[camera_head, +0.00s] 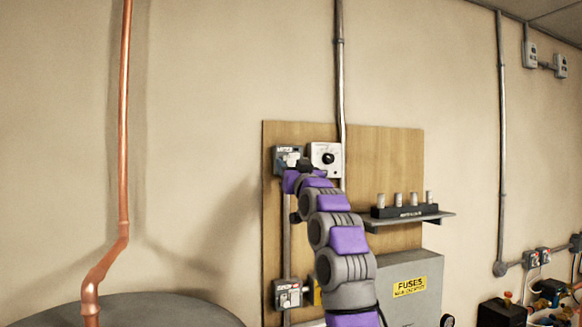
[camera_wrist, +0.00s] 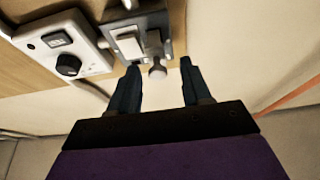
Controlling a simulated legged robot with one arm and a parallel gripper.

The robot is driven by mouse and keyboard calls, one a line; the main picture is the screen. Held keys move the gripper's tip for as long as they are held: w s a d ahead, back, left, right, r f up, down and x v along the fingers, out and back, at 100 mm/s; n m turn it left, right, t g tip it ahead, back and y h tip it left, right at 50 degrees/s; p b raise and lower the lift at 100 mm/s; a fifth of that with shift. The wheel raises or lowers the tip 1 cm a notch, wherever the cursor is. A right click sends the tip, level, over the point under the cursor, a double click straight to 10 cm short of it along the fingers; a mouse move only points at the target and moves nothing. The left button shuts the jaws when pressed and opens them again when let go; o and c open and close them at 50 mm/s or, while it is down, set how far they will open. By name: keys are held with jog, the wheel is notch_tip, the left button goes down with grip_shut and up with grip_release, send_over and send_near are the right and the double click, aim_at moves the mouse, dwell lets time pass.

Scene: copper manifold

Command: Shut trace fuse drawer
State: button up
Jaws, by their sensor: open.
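A small grey unit (camera_head: 286,154) is mounted at the upper left of the wooden board in the head view, partly hidden by my arm. The wrist view shows it close up as a grey housing (camera_wrist: 172,22) with a pale rocker-like piece (camera_wrist: 129,44) and a round-ended knob (camera_wrist: 157,70) sticking out. I take this knob for the fuse drawer's pull; how far the drawer stands out is unclear. My gripper (camera_wrist: 160,65) is open, one finger on each side of the knob, with visible gaps. In the head view my gripper (camera_head: 293,172) is small, and its fingers are unclear.
A white control box (camera_head: 326,158) with a black dial is close beside the grey unit. A shelf (camera_head: 432,219) with several fuses is on the right of the board. A grey cabinet labelled FUSES (camera_head: 410,287) is below. The wall on the left is clear up to the copper pipe (camera_head: 123,150).

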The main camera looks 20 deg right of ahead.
jog(key=shift+d, duration=0.4)
jog(key=shift+c, duration=0.4)
jog(key=shift+a, duration=0.3)
jog(key=c, duration=0.6)
grip_shut()
